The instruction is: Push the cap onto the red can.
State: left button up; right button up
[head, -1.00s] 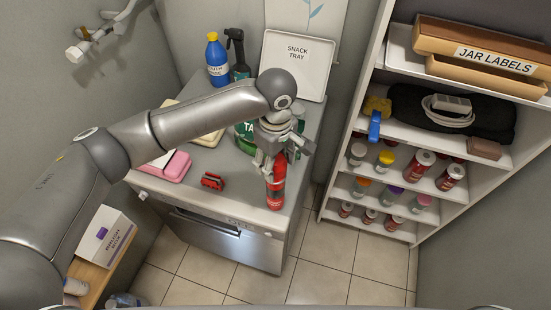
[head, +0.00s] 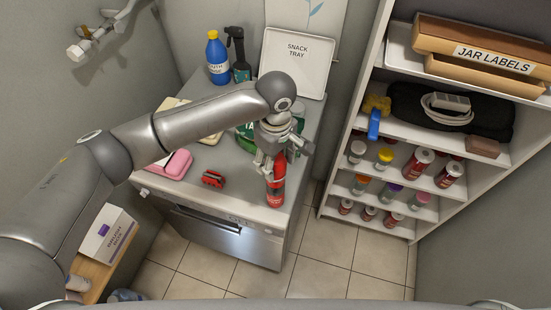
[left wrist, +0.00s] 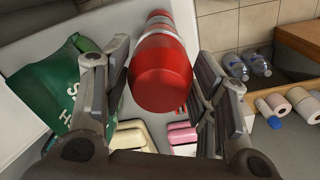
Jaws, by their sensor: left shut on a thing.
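The red can (head: 275,190) stands upright near the front right corner of the counter. My left gripper (head: 274,164) comes down over it from above, with a finger on either side of its upper part. In the left wrist view the can (left wrist: 162,78) lies between the two fingers, its red near end facing the camera and a pale band farther along. My left gripper is shut on the upper part of the can. I cannot tell a separate cap from the red top. My right gripper is not in view.
A small red object (head: 213,179) and a pink case (head: 170,163) lie left of the can. A green bag (left wrist: 62,85) is close behind the gripper. A snack tray (head: 297,62) leans at the back. A shelf unit (head: 338,190) stands right, across a floor gap.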

pick_arm(q)
jog(key=shift+f, duration=0.75)
dwell(0.9)
jog(key=o, duration=0.8)
jog(key=shift+c, duration=0.2)
jog(key=shift+r, duration=0.1)
notch_tip(320, 180, up, 12)
jog(key=shift+f, duration=0.1)
